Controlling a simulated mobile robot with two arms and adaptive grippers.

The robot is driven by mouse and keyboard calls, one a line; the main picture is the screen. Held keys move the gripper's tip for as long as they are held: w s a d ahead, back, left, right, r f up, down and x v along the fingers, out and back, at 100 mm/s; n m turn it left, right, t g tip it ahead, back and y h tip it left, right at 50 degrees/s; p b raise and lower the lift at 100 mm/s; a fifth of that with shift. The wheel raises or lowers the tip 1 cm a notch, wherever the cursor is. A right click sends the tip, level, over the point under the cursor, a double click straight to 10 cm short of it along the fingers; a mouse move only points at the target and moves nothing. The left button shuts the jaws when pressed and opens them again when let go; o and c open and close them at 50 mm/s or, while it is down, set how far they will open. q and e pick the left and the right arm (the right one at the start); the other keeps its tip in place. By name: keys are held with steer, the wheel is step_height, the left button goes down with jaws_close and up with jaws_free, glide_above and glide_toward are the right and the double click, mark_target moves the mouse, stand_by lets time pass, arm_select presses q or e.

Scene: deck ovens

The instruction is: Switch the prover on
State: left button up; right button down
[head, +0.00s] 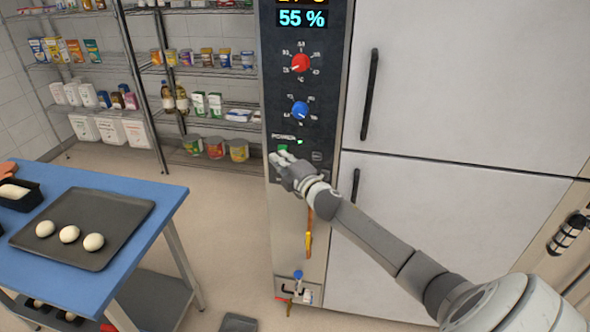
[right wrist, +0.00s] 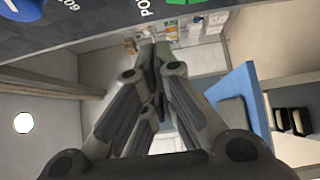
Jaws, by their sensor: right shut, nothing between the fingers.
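The prover's dark control panel (head: 306,95) is upright at the centre of the head view. Its display (head: 302,18) is lit and reads 55 %. Below are a red knob (head: 300,63) and a blue knob (head: 300,109). Under the POWER label are a green button (head: 283,149) and a small bright green lamp (head: 300,141). My right gripper (head: 279,158) is shut and empty, its fingertips at the button's lower edge; I cannot tell whether they touch. In the right wrist view the shut fingers (right wrist: 155,50) lie just below the panel, where a green part (right wrist: 185,2) shows.
White cabinet doors (head: 440,80) with black handles stand right of the panel. A blue table (head: 165,200) with a dark tray (head: 100,258) of dough balls is at left. Stocked wire shelves (head: 200,70) are behind. Floor between table and prover is mostly clear.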

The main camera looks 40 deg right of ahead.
arm_select(q)
steer(key=shift+w+d+f+b, duration=0.6)
steer(key=shift+d+f+b, duration=0.2)
steer(key=shift+d+f, duration=0.05)
arm_select(e)
steer(key=s+r, duration=0.1)
steer(key=s, duration=0.6)
steer(key=shift+s+r, duration=0.15)
steer(key=shift+r, duration=0.05)
